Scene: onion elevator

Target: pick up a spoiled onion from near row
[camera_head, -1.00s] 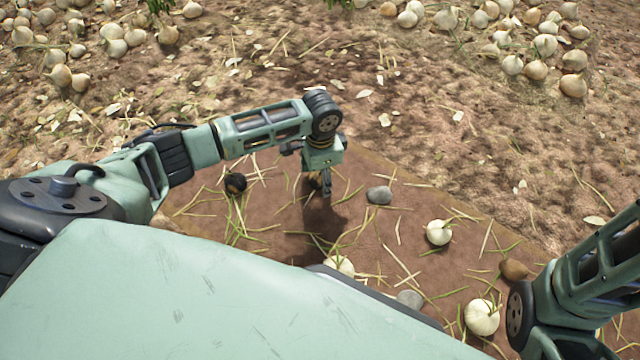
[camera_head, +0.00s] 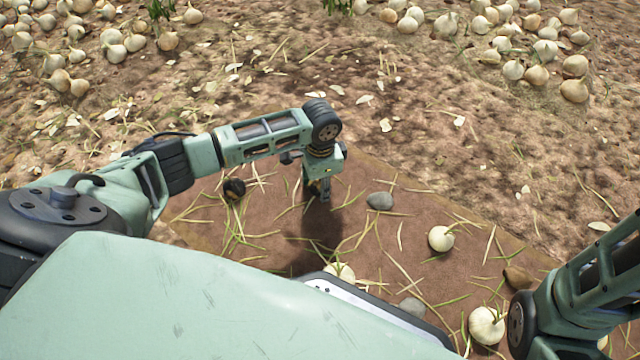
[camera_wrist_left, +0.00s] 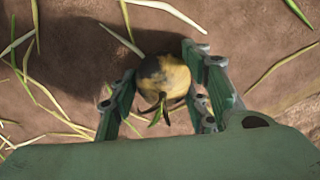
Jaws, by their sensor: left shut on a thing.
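My left gripper (camera_head: 318,192) hangs pointing down over the brown soil strip. In the left wrist view, its fingers (camera_wrist_left: 165,95) are shut on a spoiled onion (camera_wrist_left: 163,78), yellowish with dark patches and a short green stem. In the head view the gripper mostly hides that onion. Another dark, spoiled-looking onion (camera_head: 234,189) lies on the soil to the left of the gripper. Pale onions lie to the right, one (camera_head: 441,238) in the open and one (camera_head: 486,325) beside my right arm. The right gripper is out of view.
A grey stone (camera_head: 380,201) lies just right of the left gripper, and another (camera_head: 412,307) lies near my body. A pale onion (camera_head: 340,271) is partly hidden by my body. A brown lump (camera_head: 517,278) lies near my right arm. Many onions lie in the background rows.

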